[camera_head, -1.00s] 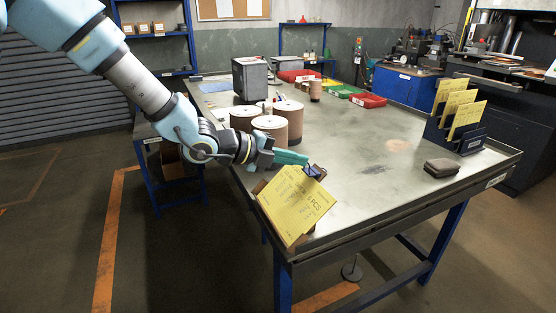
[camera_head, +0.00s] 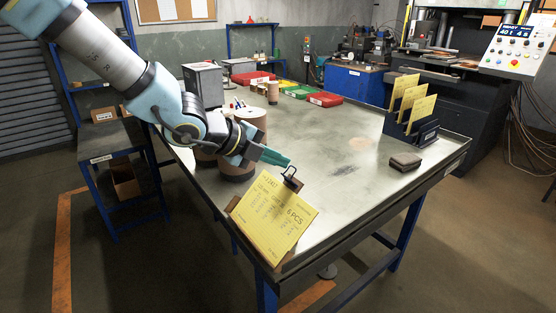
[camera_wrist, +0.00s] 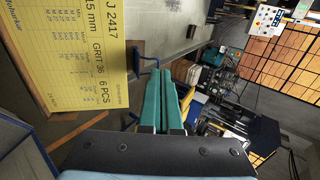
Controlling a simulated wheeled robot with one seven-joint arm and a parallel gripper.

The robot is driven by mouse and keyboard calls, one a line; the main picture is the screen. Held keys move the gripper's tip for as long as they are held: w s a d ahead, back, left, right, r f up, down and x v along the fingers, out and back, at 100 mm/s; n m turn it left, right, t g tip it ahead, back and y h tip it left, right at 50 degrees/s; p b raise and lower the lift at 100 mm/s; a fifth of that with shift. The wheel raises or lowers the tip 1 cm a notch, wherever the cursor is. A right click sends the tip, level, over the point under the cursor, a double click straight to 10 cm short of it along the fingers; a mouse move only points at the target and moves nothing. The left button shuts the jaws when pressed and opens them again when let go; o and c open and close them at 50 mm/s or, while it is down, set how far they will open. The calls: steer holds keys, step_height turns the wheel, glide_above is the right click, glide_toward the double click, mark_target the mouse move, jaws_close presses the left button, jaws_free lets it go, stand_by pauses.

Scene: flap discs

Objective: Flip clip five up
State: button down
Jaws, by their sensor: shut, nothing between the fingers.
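A black clip (camera_head: 290,178) with a thin wire loop sits at the upper right edge of a brown board bearing a yellow card (camera_head: 272,217), at the near left corner of the table. The loop stands up from the edge. No number on the clip is readable. The card also shows large in the wrist view (camera_wrist: 70,60). My gripper (camera_head: 288,162) is shut and empty, its teal fingers side by side just behind and left of the loop. I cannot tell whether they touch it. The fingers also show in the wrist view (camera_wrist: 168,78).
Brown cylinders (camera_head: 252,120) stand close behind my gripper. A blue rack (camera_head: 412,130) with yellow cards and a dark brown block (camera_head: 405,161) lie to the right. Red and green trays (camera_head: 325,99) are at the back. The table's middle (camera_head: 330,140) is clear.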

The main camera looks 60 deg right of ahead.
steer(key=shift+r, duration=0.25)
